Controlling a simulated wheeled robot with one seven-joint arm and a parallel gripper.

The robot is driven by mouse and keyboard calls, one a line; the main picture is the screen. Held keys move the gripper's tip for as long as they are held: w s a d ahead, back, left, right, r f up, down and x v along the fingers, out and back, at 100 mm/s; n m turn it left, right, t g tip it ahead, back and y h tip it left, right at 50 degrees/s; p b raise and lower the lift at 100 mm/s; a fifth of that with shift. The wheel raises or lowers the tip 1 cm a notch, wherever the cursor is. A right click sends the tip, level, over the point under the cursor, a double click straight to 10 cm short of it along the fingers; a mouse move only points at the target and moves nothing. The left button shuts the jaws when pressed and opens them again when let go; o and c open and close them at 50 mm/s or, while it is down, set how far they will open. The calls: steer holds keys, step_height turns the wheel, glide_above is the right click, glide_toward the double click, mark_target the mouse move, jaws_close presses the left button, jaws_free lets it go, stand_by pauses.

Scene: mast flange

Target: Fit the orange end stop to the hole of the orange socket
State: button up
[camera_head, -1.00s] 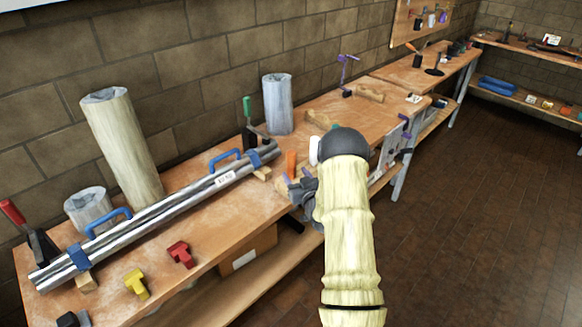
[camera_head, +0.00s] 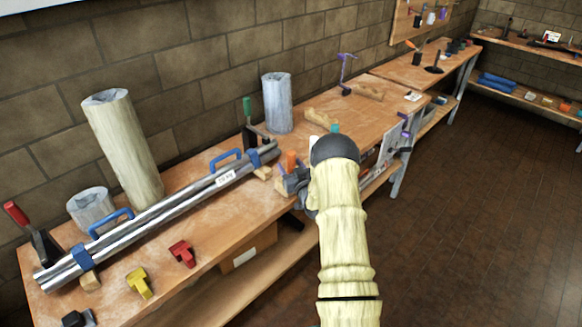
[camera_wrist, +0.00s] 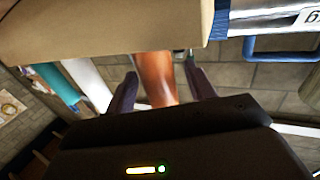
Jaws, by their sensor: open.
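An orange round piece (camera_head: 291,161) stands upright near the bench's front edge, at my gripper (camera_head: 293,181) in the head view. In the wrist view the orange piece (camera_wrist: 154,75) lies between the two dark fingers of my gripper (camera_wrist: 161,85). The fingers are open, with a gap seen on both sides of it. Its lower part in the wrist picture is hidden behind the gripper body. I cannot tell whether it is the end stop or the socket; no second orange part is clear near it, and no hole shows.
A long steel pipe bundle (camera_head: 165,214) with blue handles lies along the bench (camera_head: 215,225). A red block (camera_head: 182,253) and a yellow block (camera_head: 139,283) sit at the front. Large cylinders (camera_head: 124,150) stand by the wall. A green-handled clamp (camera_head: 248,118) stands behind the pipes.

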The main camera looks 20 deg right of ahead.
mark_target(291, 152)
steer(key=shift+c, duration=0.2)
steer(key=c, duration=1.1)
steer(key=shift+r, duration=0.2)
step_height(291, 152, up, 10)
steer(key=shift+f+b, duration=0.15)
steer(key=shift+b, duration=0.9)
steer(key=shift+s, duration=0.1)
